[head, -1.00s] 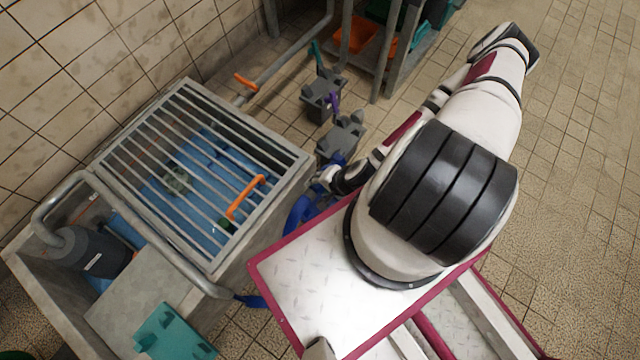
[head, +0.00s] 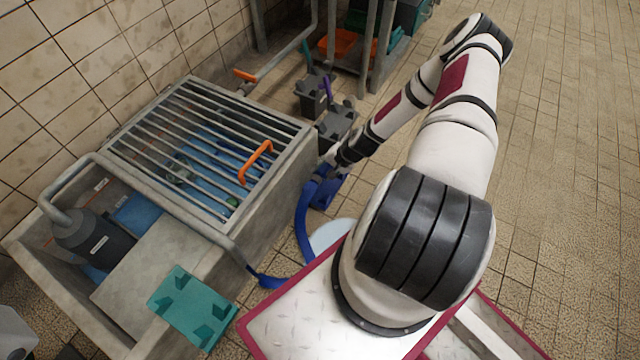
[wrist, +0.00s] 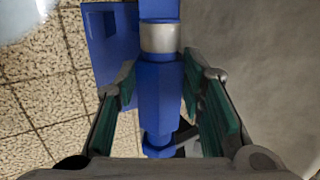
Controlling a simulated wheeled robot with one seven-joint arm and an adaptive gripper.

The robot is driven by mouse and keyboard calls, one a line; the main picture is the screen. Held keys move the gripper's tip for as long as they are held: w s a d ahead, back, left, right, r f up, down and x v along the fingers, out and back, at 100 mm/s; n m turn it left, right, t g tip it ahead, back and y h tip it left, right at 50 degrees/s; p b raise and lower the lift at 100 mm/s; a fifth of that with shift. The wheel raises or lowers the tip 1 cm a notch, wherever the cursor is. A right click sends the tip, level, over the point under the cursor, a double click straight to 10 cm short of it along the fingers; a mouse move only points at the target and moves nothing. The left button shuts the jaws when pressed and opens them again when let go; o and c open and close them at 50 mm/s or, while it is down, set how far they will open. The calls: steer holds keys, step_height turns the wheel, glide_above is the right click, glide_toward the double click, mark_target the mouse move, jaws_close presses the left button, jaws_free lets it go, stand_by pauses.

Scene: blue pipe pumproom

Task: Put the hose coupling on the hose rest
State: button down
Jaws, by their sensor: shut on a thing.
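The blue hose coupling (wrist: 158,90), with a pale metal ring, lies lengthwise between the green pads of my gripper (wrist: 168,95) in the wrist view. My gripper is shut on it. In the head view my gripper (head: 332,165) is small and partly hidden, beside the grating basin's right wall. A blue hose (head: 302,225) hangs in a loop below it. A blue block with a square recess (wrist: 110,45) is just left of the coupling; it also shows below my gripper in the head view (head: 325,192). I cannot tell whether this is the hose rest or whether it touches the coupling.
A concrete basin (head: 262,195) with a barred grate and orange handle (head: 256,160) stands left of my gripper. A teal pronged piece (head: 193,306) lies on its near end. Grey boxes (head: 336,125) stand behind. A pale disc (head: 328,235) is on the floor. Tiled floor at right is clear.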

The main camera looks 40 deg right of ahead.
steer(key=shift+f+b, duration=1.3)
steer(key=shift+f, duration=2.95)
steer(key=c, duration=1)
jaws_free()
steer(key=shift+o, duration=0.2)
steer(key=v, duration=1.2)
